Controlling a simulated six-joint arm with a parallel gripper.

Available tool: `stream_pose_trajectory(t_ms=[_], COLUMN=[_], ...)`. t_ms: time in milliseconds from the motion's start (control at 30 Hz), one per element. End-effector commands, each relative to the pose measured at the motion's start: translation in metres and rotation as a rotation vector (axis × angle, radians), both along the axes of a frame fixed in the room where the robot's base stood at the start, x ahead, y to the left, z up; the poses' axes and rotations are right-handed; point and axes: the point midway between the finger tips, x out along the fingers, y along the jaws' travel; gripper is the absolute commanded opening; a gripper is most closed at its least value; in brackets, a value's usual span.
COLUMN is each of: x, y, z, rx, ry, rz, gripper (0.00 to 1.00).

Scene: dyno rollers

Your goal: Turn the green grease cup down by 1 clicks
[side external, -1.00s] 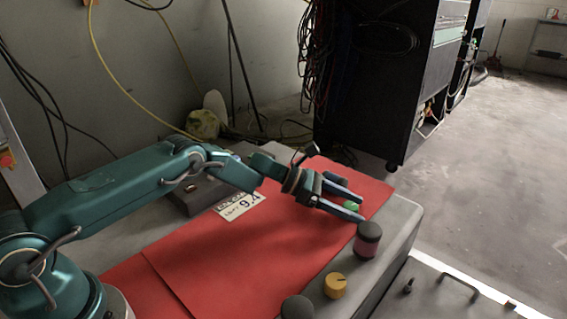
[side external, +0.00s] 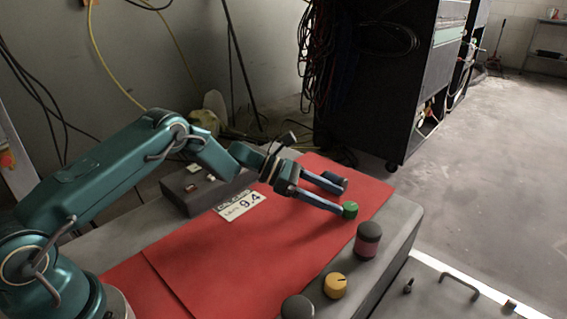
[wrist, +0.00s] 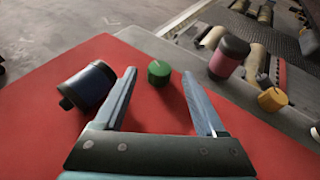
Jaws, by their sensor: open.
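The green grease cup (side external: 350,210) is a short green cylinder standing upright on the red mat (side external: 225,270). In the wrist view the cup (wrist: 159,75) shows a dark mark on its top and stands ahead, in line with the gap between the fingers. My gripper (side external: 338,199) is open and empty, its two long blue-grey fingers pointing towards the cup. In the side view the near fingertip appears right beside the cup; I cannot tell whether they touch. In the wrist view my gripper (wrist: 159,92) has one finger on each side, apart from the cup.
A dark blue roller (wrist: 90,86) lies just left of the left finger. A pink and black roller (side external: 367,240), a yellow knob (side external: 335,285) and a dark grey knob (side external: 297,307) stand along the near edge.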

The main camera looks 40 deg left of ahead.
Motion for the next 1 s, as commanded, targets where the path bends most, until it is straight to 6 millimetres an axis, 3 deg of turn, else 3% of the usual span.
stream_pose_trajectory(t_ms=[367, 733, 1000], x=[0.002, -0.014, -0.001], y=[-0.020, -0.013, -0.022], z=[0.011, -0.002, -0.011], rx=[-0.059, -0.001, 0.004], ry=[-0.024, 0.000, 0.002], rz=[0.173, 0.384, 0.391], gripper=[0.73, 0.73, 0.73])
